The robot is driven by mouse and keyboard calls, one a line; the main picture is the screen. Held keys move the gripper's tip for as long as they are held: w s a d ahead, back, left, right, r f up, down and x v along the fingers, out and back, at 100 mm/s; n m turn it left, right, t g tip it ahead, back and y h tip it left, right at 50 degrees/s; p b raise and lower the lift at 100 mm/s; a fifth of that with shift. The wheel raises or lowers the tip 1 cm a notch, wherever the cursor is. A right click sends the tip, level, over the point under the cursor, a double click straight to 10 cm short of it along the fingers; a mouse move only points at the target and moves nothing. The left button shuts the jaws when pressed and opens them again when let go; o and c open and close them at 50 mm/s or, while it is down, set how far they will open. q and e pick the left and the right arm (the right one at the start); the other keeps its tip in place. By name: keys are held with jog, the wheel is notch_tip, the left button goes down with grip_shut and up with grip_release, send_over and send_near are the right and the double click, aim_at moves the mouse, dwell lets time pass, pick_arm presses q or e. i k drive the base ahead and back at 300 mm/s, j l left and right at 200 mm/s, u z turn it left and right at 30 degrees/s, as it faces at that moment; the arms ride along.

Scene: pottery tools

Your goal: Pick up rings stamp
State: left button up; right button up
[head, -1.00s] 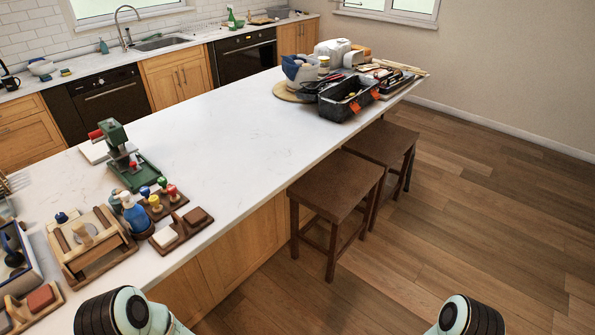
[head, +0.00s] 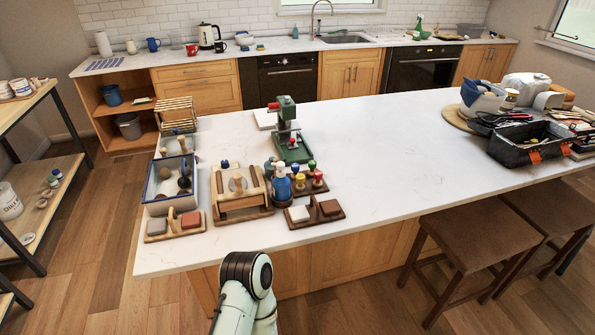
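Several small stamps (head: 317,178) with coloured knobs, among them blue, green, red and yellow ones, stand in a wooden holder (head: 322,190) on the white island counter. I cannot tell which is the rings stamp, because their faces are hidden. A blue bottle (head: 282,186) stands just left of them. One of my arm links shows at the bottom centre, in front of the counter edge. Neither gripper shows in the head view.
A green press (head: 287,122) stands behind the stamps. A wooden block holder (head: 314,212) is in front, and a wooden frame (head: 241,190) and a blue-rimmed tray (head: 149,182) are to the left. The counter (head: 400,150) is clear to the right, up to a black toolbox (head: 522,146).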

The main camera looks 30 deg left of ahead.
aim_at(295, 167)
jog(key=u, duration=1.65)
